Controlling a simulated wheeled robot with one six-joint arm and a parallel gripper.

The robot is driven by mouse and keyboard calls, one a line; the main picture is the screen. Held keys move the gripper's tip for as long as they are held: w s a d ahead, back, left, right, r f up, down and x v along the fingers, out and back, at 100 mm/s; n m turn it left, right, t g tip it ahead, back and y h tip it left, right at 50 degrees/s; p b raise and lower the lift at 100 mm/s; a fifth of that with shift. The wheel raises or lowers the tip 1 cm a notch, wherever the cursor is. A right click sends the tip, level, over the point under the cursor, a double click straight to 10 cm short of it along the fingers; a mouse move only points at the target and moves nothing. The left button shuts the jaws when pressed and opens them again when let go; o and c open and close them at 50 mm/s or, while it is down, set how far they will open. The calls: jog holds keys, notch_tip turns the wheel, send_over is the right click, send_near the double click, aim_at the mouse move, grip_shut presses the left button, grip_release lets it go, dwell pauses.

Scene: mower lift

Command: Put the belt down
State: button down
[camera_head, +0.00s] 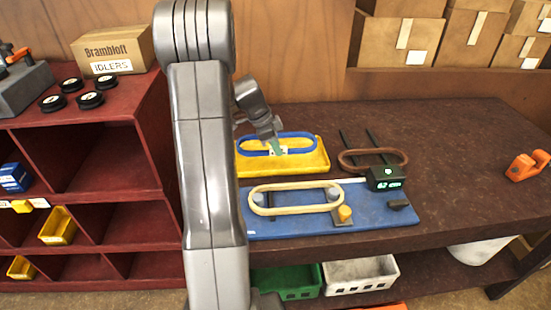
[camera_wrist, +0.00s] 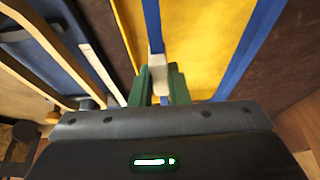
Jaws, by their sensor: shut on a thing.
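A blue oval belt (camera_head: 255,138) with a white label lies over the yellow tray (camera_head: 310,166) on the dark workbench. My gripper (camera_head: 276,147) is at the belt's near side. In the wrist view its green fingers (camera_wrist: 160,82) are shut on the blue belt (camera_wrist: 153,25) at the pale label. The yellow tray (camera_wrist: 198,40) shows below the belt; I cannot tell whether the belt touches it. A cream belt (camera_head: 290,187) sits around two pulleys on the blue board (camera_head: 290,226) in front. A brown belt (camera_head: 400,153) lies to the right.
A dark box with a green display (camera_head: 384,178) and a yellow knob (camera_head: 345,213) stand on the blue board. An orange tool (camera_head: 525,165) lies at the far right. A red shelf (camera_head: 100,150) stands left, and cardboard boxes (camera_head: 400,45) stand behind.

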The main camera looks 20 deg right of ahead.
aim_at(274, 155)
jog(key=shift+f, duration=2.65)
jog(key=shift+f, duration=0.1)
jog(key=shift+f, duration=0.1)
jog(key=c, duration=1.4)
grip_release()
jog(key=v, duration=1.2)
jog(key=shift+r, duration=0.2)
